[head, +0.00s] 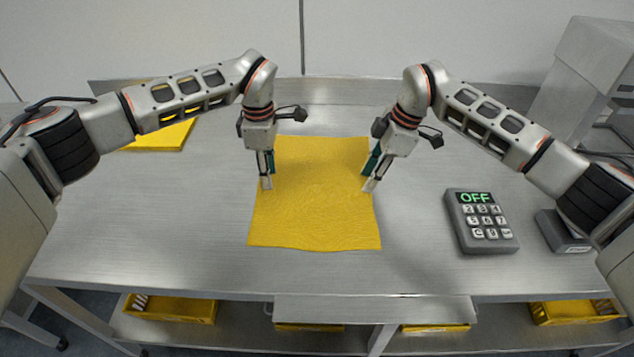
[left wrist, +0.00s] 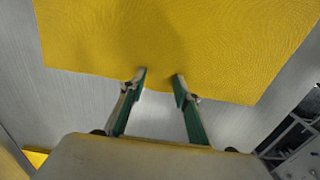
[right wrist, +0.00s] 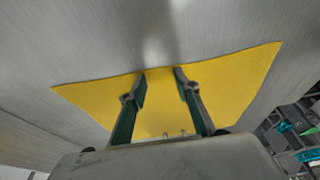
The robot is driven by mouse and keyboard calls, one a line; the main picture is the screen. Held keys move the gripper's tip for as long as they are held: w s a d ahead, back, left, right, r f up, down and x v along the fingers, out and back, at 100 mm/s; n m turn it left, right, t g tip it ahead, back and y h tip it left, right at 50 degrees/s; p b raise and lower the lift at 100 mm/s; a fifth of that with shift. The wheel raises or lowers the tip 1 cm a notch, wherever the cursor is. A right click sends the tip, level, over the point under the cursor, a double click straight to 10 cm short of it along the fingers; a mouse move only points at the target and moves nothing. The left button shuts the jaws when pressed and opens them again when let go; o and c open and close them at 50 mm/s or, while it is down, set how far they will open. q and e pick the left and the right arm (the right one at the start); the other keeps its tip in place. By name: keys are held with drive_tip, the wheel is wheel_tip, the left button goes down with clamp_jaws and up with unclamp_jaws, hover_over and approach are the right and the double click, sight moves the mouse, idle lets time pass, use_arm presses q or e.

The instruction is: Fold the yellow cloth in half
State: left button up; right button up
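The yellow cloth (head: 315,220) lies spread out on the steel table in front of me, with a slightly wavy near edge. My left gripper (head: 266,186) is at its left edge, about midway along. In the left wrist view the fingers (left wrist: 161,76) are apart, with the cloth (left wrist: 90,40) around their tips and its edge just below. My right gripper (head: 370,188) is at the right edge, opposite the left one. In the right wrist view its fingers (right wrist: 161,73) are apart at the cloth's edge (right wrist: 235,95). Whether the fingertips touch the cloth cannot be told.
A keypad reading OFF (head: 482,222) stands right of the cloth, with a small grey device (head: 562,231) beyond it. Flat yellow material (head: 160,138) lies at the back left, partly behind my left arm. The steel table (head: 170,225) is clear left of the cloth. Yellow crates (head: 190,312) sit below.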

use_arm(q)
drive_tip(key=shift+f, duration=0.1)
drive_tip(key=c, duration=0.6)
use_arm(e)
drive_tip(key=shift+f, duration=0.15)
drive_tip(key=c, duration=0.6)
use_arm(q)
clamp_jaws()
use_arm(e)
clamp_jaws()
use_arm(q)
drive_tip(key=shift+s+f, duration=0.1)
use_arm(e)
drive_tip(key=shift+s+f, duration=0.1)
